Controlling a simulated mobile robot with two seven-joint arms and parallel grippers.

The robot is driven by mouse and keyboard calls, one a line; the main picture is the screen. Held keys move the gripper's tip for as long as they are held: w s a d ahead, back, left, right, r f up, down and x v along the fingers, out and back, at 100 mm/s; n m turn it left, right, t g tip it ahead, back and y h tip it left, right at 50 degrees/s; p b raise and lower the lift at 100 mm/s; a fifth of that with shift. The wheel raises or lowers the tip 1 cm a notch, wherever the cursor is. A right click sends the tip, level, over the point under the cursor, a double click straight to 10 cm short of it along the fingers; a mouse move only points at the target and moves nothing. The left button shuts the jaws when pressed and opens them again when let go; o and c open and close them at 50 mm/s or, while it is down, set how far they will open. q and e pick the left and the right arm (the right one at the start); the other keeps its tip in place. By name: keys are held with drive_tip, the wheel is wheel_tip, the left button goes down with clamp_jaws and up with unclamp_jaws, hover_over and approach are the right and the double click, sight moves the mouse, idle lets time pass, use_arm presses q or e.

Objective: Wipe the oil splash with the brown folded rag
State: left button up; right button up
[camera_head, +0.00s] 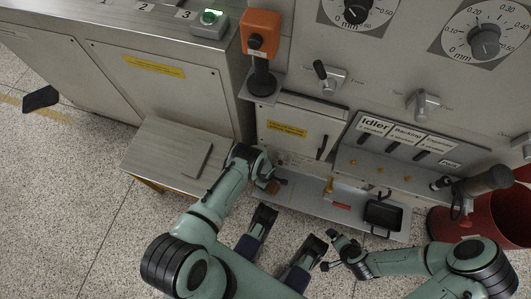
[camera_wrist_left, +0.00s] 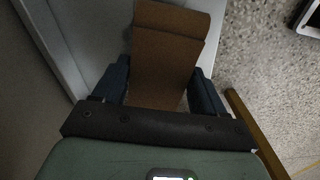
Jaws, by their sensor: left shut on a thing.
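The brown folded rag (camera_wrist_left: 168,55) fills the space between the two blue fingers of my left gripper (camera_wrist_left: 160,85) in the left wrist view, and the gripper is shut on it. In the head view, my left gripper (camera_head: 270,184) is low at the left end of the grey shelf, beside the grey table, with a bit of the brown rag (camera_head: 279,183) showing. My right gripper (camera_head: 329,251) is in front of the shelf, its small dark fingers apart with nothing seen between them. I cannot make out the oil splash clearly in either view.
The grey shelf (camera_head: 301,202) holds a red item (camera_head: 341,206) and a black tray (camera_head: 383,214) to the right. A red bin (camera_head: 452,226) is at the right. Machine panels rise behind.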

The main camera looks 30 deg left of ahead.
sight(273, 185)
use_arm(q)
drive_tip(key=shift+f+b, duration=0.4)
drive_tip(key=shift+f, duration=0.15)
drive_tip(key=shift+d, duration=0.1)
drive_tip(key=shift+w+d+r+b, duration=0.1)
drive_tip(key=shift+w+d+b, duration=0.1)
drive_tip(key=shift+d, duration=0.7)
drive_tip(key=shift+w+d+r+b, duration=0.1)
drive_tip(key=shift+w+d, duration=0.1)
drive_tip(key=shift+d, duration=0.65)
